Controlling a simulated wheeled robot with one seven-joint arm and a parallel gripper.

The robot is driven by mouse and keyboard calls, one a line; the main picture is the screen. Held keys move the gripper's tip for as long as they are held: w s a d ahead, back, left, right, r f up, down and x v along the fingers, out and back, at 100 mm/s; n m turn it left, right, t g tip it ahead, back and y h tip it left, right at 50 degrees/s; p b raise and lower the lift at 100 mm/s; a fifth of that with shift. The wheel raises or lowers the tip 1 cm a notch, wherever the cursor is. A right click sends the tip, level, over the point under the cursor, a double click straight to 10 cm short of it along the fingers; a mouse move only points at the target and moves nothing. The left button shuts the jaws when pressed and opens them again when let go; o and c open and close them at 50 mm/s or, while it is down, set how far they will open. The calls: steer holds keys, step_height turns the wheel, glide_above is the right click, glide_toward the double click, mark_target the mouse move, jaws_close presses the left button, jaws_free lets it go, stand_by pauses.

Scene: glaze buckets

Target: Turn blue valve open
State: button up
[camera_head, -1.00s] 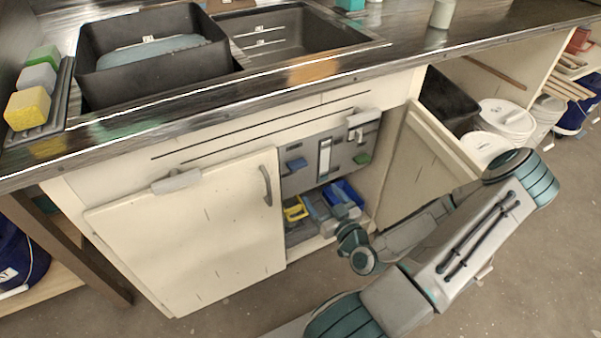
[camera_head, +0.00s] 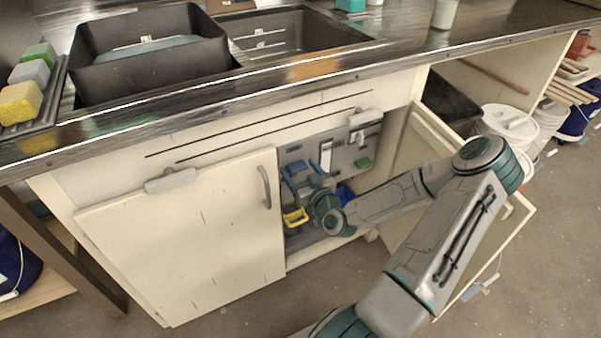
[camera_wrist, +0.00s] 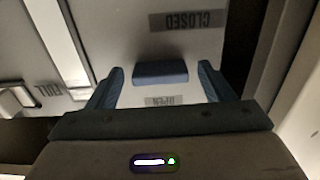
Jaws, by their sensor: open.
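The blue valve handle (camera_wrist: 160,73) sits on a grey panel inside the open cabinet. In the wrist view it lies crosswise between my two fingertips, with a gap on both sides. An upside-down "CLOSED" label (camera_wrist: 188,20) is above it and an "OPEN" label (camera_wrist: 165,101) below it in the picture. My gripper (camera_wrist: 161,80) is open, its fingers on either side of the handle; I cannot tell how deep they reach. In the head view the blue handle (camera_head: 296,167) is partly hidden by my gripper (camera_head: 303,175).
The left cabinet door (camera_head: 190,240) is closed and the right door (camera_head: 430,135) stands open beside my arm. A green handle (camera_head: 363,163) is on the panel's right. A yellow item (camera_head: 295,217) lies below.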

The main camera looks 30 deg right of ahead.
steer(key=c, duration=1)
steer(key=m+p, duration=0.1)
steer(key=m, duration=0.3)
steer(key=shift+m, duration=0.4)
steer(key=m, duration=0.4)
steer(key=shift+m+p, duration=0.3)
steer(key=shift+p, duration=0.1)
steer(key=m, duration=0.4)
steer(key=shift+m+p, duration=0.3)
steer(key=shift+p, duration=0.1)
steer(key=shift+m, duration=2)
